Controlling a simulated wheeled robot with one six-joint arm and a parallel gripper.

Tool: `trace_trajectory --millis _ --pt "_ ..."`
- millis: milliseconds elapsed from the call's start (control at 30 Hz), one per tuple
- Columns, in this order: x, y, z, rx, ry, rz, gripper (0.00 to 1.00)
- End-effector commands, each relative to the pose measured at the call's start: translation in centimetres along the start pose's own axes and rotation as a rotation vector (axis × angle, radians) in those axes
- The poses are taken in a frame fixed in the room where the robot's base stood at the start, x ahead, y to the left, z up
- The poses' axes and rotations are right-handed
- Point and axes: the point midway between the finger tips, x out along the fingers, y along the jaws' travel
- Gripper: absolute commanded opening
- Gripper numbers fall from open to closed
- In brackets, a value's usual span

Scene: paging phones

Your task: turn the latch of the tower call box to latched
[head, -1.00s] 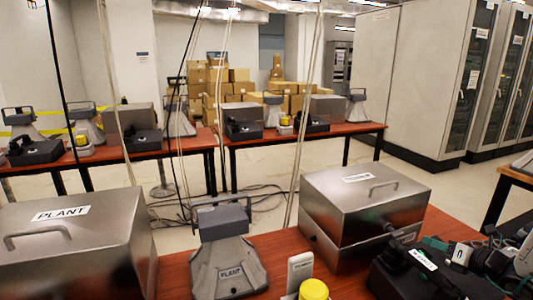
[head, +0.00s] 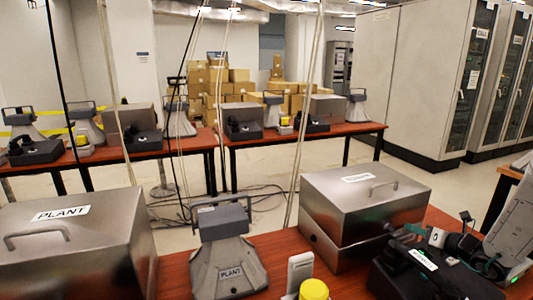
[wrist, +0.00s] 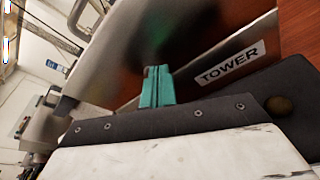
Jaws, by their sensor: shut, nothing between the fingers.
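The tower call box (head: 340,232) is a brushed-metal box with a closed lid, a top handle (head: 383,187) and a white label, on the near table. My gripper (head: 412,229) is by its right side in the head view. In the wrist view my teal fingers (wrist: 157,86) are together and empty, in front of the box's metal surface (wrist: 135,45). The TOWER label (wrist: 230,62) is just right of them. I cannot tell whether the fingertips touch the box. I cannot make out the latch or its position; my gripper may hide it.
A black phone unit (head: 388,282) with a white label lies right of the box, under my arm. A yellow-topped device (head: 314,290), the grey PLANT speaker (head: 228,262) and the PLANT box (head: 75,245) stand to the left.

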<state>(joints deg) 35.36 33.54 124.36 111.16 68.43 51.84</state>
Motion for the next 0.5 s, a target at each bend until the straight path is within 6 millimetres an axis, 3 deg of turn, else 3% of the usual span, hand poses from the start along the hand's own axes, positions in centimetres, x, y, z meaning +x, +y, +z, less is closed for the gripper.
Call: trace_trajectory --millis 500 --pt "0.02 0.12 -0.31 0.001 0.0 0.0 0.0"
